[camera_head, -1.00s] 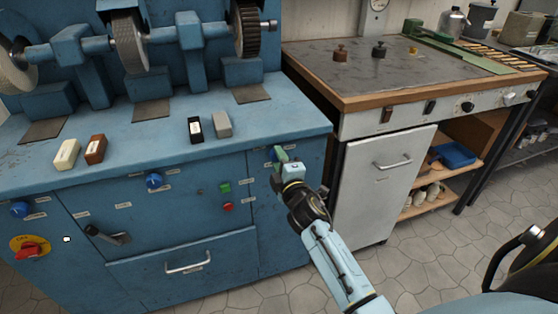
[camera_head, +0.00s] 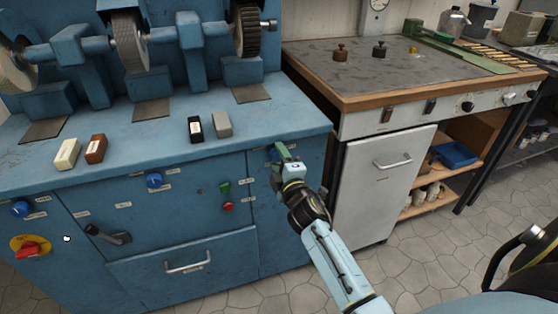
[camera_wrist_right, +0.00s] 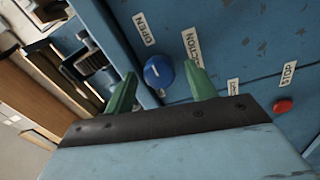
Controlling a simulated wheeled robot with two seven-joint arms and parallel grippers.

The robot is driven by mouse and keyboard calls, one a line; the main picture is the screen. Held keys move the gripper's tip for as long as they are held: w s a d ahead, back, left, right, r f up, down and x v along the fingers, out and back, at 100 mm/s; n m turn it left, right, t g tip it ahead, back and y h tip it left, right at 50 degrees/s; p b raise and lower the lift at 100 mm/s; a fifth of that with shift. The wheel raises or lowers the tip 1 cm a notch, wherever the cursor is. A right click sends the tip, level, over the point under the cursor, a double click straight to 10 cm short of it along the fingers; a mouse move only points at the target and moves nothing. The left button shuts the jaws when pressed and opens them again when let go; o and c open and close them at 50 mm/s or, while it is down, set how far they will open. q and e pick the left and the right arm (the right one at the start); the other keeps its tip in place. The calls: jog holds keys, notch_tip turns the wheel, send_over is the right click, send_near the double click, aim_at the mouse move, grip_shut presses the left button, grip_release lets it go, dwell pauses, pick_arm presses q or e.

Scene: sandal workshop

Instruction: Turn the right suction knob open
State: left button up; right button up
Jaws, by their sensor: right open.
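The right suction knob is a round blue knob (camera_wrist_right: 158,72) on the blue cabinet front, seen in the right wrist view beside an OPEN label (camera_wrist_right: 144,28) and a SUCTION label (camera_wrist_right: 191,45). A small pale mark shows on its face. My right gripper (camera_head: 279,150) is at the cabinet's right panel in the head view, where it mostly hides this knob. Its green fingers are open, one on each side of the knob in the right wrist view. I cannot tell whether they touch it. My left gripper is not in view.
Other blue knobs (camera_head: 154,181) (camera_head: 20,209), a green button (camera_head: 224,187), a red stop button (camera_head: 228,207) and a lever (camera_head: 108,234) are on the cabinet front. Grinding wheels (camera_head: 128,43) stand above. A white-doored workbench (camera_head: 385,190) is close on the right.

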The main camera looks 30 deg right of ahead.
jog(key=shift+s, duration=0.25)
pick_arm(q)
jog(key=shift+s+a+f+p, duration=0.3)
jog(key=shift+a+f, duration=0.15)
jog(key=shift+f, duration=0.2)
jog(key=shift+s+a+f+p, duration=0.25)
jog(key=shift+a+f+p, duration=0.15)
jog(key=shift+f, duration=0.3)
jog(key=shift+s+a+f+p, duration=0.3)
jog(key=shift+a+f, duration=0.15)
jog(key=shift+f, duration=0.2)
pick_arm(e)
jog(key=v, duration=1.3)
jog(key=shift+f, duration=0.1)
